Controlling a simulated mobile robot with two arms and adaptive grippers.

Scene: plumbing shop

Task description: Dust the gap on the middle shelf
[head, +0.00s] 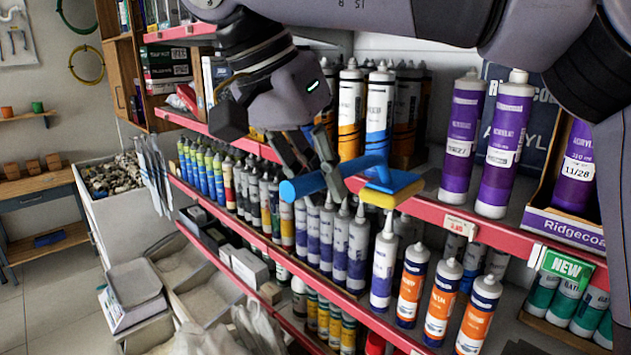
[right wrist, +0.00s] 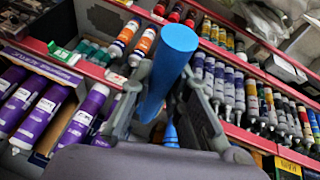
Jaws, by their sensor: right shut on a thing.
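My right gripper (head: 312,160) is shut on the handle of a duster (head: 392,181), which has a blue handle, a blue head and a yellow pad underneath. The handle points left and the head points right. The head shows at the red front edge of the middle shelf (head: 472,232), in front of a gap (head: 425,190) between orange-white and purple tubes. I cannot tell whether the pad touches the shelf. In the right wrist view the blue handle (right wrist: 172,62) stands between the fingers; the head is hidden. My left gripper is not in view.
Purple acrylic tubes (head: 505,145) stand right of the gap, beside a Ridgecoat box (head: 570,225). White and orange tubes (head: 350,112) stand to its left. Several rows of tubes (head: 358,250) fill the shelf below. Open bins (head: 185,265) are at lower left.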

